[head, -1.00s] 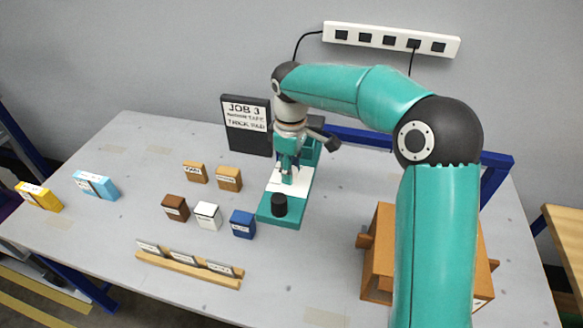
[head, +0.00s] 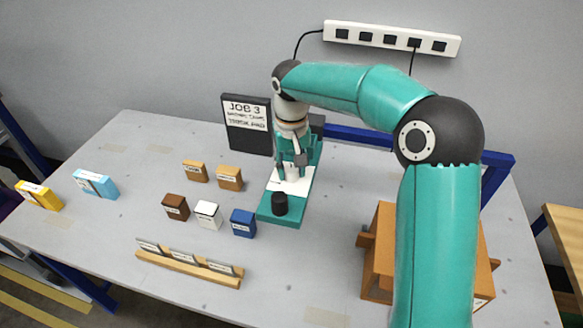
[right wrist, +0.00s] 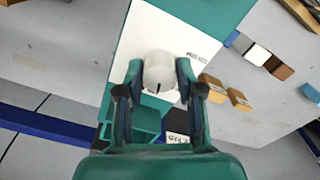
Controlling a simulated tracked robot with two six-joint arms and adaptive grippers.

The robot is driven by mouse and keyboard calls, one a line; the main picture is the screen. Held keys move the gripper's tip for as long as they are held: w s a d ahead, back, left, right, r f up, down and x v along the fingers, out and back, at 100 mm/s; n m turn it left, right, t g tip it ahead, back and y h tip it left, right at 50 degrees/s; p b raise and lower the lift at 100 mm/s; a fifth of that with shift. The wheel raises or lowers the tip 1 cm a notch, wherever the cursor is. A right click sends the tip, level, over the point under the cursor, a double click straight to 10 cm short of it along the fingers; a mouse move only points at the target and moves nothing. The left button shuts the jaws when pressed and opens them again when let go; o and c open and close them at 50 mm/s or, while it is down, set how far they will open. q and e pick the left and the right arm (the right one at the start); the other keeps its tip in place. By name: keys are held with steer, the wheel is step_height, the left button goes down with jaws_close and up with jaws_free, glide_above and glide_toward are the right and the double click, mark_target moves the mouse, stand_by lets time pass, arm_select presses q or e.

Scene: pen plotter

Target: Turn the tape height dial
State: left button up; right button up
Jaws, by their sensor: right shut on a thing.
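The teal plotter (head: 299,216) stands near the back of the table with a white plate on its base. The tape height dial (right wrist: 158,80) is a white round knob with a dark mark on its near side in the right wrist view. My right gripper (right wrist: 159,70) is shut on the dial, one finger on each side. In the head view the right gripper (head: 292,170) points down over the plate and mostly hides the dial. My left gripper is not in view.
A black cylinder (head: 279,203) stands at the plotter's front end. A dark JOB 3 sign (head: 247,138) is behind left. Blue (head: 243,224), white (head: 208,215) and brown boxes lie left. An orange-brown wooden box (head: 378,262) is at right, partly behind my arm.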

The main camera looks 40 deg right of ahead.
mark_target(292, 168)
steer(key=shift+w+m, duration=0.1)
steer(key=shift+m, duration=1.4)
steer(key=shift+r, duration=0.1)
steer(key=o, duration=1.2)
steer(key=shift+c, duration=0.2)
step_height(292, 168, up, 12)
steer(key=shift+f, duration=0.2)
